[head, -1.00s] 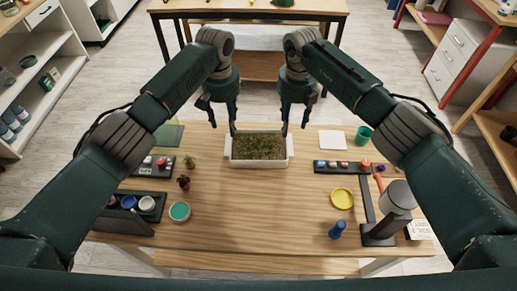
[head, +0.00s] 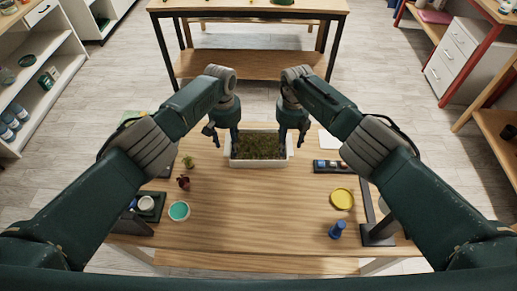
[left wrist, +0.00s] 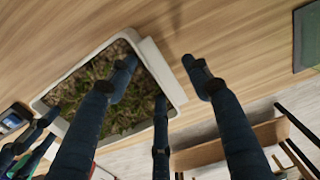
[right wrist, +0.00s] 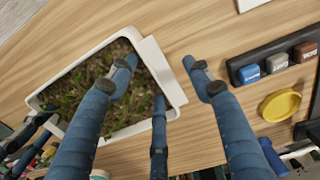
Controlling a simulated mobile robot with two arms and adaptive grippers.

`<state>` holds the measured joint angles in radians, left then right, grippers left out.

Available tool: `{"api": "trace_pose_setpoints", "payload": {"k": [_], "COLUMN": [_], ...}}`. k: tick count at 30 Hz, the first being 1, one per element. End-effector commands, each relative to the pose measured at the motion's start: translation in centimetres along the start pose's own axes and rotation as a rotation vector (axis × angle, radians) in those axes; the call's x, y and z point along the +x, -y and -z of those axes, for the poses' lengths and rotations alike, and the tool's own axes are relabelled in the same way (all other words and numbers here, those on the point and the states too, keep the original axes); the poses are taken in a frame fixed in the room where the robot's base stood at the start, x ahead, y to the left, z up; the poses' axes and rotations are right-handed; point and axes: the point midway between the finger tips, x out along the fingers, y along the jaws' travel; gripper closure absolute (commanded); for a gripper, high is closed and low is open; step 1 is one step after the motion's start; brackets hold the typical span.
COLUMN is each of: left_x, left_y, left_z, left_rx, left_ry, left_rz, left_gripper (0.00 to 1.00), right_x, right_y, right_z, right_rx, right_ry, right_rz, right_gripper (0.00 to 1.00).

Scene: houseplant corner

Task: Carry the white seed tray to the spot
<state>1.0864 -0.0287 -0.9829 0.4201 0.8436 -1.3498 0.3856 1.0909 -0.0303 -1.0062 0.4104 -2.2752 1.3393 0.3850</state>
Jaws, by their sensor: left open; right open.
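The white seed tray (head: 262,165), filled with green and brown growth, sits on the wooden table near its far edge. My left gripper (head: 225,143) is open at the tray's left end. In the left wrist view its fingers (left wrist: 160,68) stand on both sides of the tray's end rim (left wrist: 158,62). My right gripper (head: 294,143) is open at the right end. In the right wrist view its fingers (right wrist: 160,68) likewise straddle the end rim (right wrist: 158,62). Contact cannot be told. I cannot identify a marked spot with certainty.
A dark strip with small blocks (head: 325,166) and a yellow dish (head: 342,199) lie right of the tray. Small plants (head: 184,182) and a teal-topped pot (head: 179,211) stand left. The table in front of the tray is clear. Another table (head: 250,64) stands beyond.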

Motion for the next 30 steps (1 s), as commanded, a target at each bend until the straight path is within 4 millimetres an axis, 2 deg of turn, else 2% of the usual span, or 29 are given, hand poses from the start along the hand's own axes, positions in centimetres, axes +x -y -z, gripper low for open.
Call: {"api": "trace_pose_setpoints", "payload": {"k": [5, 12, 23, 30], "left_x": [0.0, -0.1, -0.3, -2.2], "left_y": [0.0, 0.0, 0.0, 0.0], "left_z": [0.0, 0.0, 0.1, 0.1], "left_rx": [0.001, 0.001, 0.001, 0.001], "left_ry": [-0.001, 0.0, -0.001, -0.001], "left_rz": [0.0, 0.0, 0.0, 0.0], "left_gripper": [0.52, 1.0, 1.0, 1.0], "right_x": [0.0, 0.0, -0.3, -2.2], "right_y": [0.0, 0.0, 0.0, 0.0], "right_z": [0.0, 0.0, -0.1, -0.1], "right_rx": [0.0, 0.0, -0.001, 0.0], "right_ry": [0.0, 0.0, 0.001, 0.002], "right_rz": [0.0, 0.0, 0.001, 0.001], "right_gripper": [0.52, 1.0, 1.0, 1.0]}}
